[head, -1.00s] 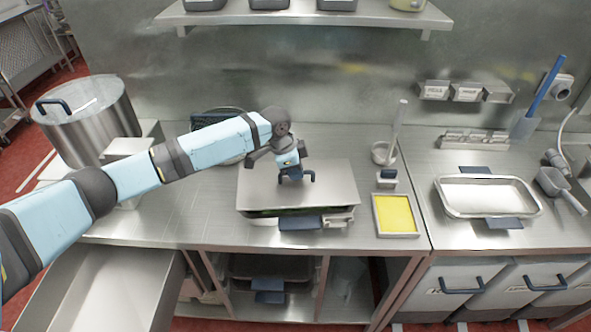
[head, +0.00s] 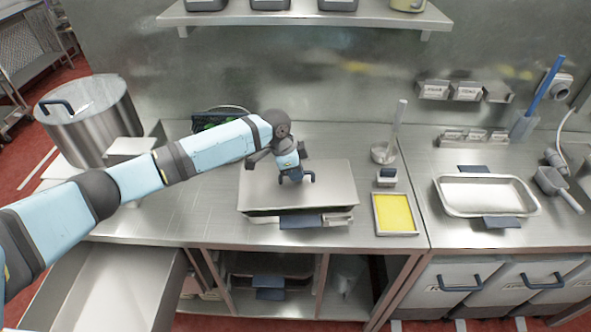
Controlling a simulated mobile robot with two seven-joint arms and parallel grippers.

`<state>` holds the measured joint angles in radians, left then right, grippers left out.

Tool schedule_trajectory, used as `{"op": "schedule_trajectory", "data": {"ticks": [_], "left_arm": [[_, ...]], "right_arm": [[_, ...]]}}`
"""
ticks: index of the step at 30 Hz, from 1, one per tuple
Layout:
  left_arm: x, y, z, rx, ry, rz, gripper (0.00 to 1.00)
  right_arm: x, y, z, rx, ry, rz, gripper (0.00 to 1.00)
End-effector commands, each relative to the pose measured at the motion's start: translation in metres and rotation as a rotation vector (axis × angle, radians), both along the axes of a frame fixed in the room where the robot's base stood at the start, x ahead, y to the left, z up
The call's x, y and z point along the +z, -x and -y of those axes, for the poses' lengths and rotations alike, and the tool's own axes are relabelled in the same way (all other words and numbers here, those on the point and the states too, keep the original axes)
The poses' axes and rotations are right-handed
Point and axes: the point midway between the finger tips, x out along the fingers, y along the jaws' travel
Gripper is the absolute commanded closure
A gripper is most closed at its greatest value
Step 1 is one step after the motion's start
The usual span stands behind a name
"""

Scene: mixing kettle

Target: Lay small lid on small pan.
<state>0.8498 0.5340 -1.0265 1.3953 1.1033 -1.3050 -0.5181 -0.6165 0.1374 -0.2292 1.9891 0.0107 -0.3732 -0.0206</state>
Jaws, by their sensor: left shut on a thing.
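The small lid (head: 325,184) is a flat grey metal sheet with a dark blue handle on top. It lies over the small pan (head: 270,218), whose front rim and dark blue front handle show below the lid's front edge. The pan's inside is hidden. My left gripper (head: 296,178) is above the lid's middle, shut on the lid's handle. I cannot tell whether the lid rests fully on the rim all round. My right gripper is not in view.
A yellow-filled tray (head: 396,213) and a small container (head: 387,178) stand right of the pan. An empty metal tray (head: 488,195) is on the right counter. A big lidded kettle (head: 90,120) stands at the left.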

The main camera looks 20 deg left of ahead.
Motion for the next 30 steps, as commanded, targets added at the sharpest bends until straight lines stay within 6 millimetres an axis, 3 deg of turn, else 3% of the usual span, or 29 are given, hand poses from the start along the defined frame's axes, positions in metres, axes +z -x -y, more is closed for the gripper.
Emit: {"op": "schedule_trajectory", "data": {"ticks": [30], "left_arm": [[-0.022, 0.0, 0.0, -0.001, 0.002, 0.001, 1.0]], "right_arm": [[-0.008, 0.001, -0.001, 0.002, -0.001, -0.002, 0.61]]}}
